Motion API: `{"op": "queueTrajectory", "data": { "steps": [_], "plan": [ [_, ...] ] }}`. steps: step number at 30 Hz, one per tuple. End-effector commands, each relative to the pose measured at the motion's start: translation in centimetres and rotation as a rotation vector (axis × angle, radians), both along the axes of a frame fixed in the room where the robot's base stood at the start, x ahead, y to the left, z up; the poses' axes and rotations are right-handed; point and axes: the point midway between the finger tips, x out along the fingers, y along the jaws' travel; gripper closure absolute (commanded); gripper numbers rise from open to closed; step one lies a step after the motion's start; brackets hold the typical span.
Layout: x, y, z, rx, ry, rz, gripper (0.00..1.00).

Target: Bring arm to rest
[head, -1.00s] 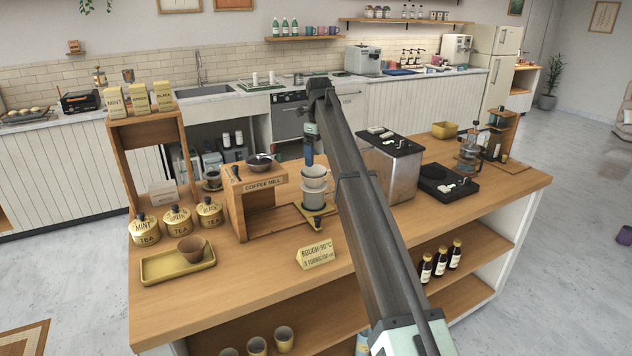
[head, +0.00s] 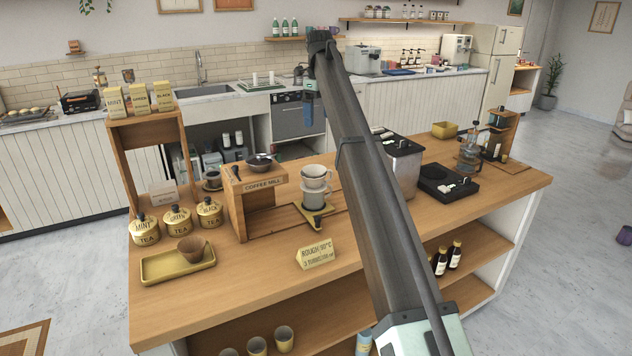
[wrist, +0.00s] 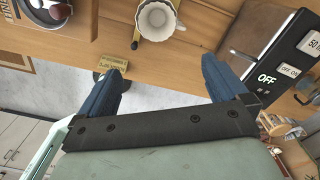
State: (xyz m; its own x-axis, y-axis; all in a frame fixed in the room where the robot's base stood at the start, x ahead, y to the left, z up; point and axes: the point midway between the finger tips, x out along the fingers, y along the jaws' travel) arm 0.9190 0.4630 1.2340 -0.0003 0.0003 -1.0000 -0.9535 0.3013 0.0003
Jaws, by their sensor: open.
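My gripper (wrist: 162,68) shows in the wrist view with its two blue fingers wide apart and nothing between them. In the head view my gripper (head: 308,108) hangs at the end of my raised arm, above and beyond the far edge of the wooden cart (head: 285,285). It is clear of the things on the cart. A white dripper cup (head: 314,177) stands in the brewing stand, below and nearer than the gripper. The cup also shows in the wrist view (wrist: 157,18), past the fingertips.
The coffee mill box (head: 262,184) is left of the dripper. Tea tins (head: 178,220) and a yellow tray (head: 165,268) are at left. A sign (head: 317,256) stands in front.

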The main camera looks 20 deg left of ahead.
Motion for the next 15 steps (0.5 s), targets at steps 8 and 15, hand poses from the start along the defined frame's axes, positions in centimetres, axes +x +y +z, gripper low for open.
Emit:
{"op": "queueTrajectory", "data": {
  "steps": [8,15],
  "plan": [
    [0.0,0.0,0.0,0.0,0.0,0.0,0.0],
    [-1.2,-1.2,-2.1,-0.017,0.002,0.052,0.0]
  ]
}}
